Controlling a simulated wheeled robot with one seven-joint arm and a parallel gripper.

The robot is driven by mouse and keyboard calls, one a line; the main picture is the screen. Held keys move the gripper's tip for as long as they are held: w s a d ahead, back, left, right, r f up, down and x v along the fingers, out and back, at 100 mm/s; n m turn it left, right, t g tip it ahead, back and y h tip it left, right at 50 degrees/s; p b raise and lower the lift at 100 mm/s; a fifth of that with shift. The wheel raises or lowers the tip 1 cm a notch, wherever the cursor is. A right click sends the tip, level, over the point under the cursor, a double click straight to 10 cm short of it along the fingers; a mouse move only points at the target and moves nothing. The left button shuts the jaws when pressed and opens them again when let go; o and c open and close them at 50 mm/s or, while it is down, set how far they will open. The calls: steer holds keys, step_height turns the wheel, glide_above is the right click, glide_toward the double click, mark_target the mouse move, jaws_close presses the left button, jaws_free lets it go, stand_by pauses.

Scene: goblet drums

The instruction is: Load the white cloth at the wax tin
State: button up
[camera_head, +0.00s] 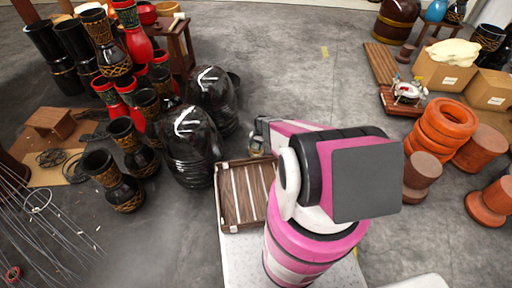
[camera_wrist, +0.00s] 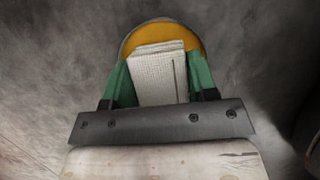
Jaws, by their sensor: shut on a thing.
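In the wrist view the white cloth (camera_wrist: 160,88) is a folded, textured pad between the green fingers of my gripper (camera_wrist: 160,66). The fingers are shut on its two sides. Just beyond the cloth's far end is the round wax tin (camera_wrist: 196,42), with amber wax and a thin grey rim. The cloth's far end overlaps the tin in the picture; I cannot tell whether it touches the wax. The cloth hides the tin's middle and near part.
A slatted wooden tray (camera_head: 242,196) lies left of my arm. Two glossy black drums (camera_head: 192,152) stand close behind it on the left, with more goblet drums (camera_head: 124,140) farther left. Orange rings (camera_head: 440,135) are stacked on the right. The floor (camera_head: 285,60) behind is clear.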

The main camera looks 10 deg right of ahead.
mark_target(256, 145)
steer(key=shift+f, duration=0.55)
stand_by(1.3)
steer(key=shift+r, duration=3.55)
steer(key=shift+r, duration=0.1)
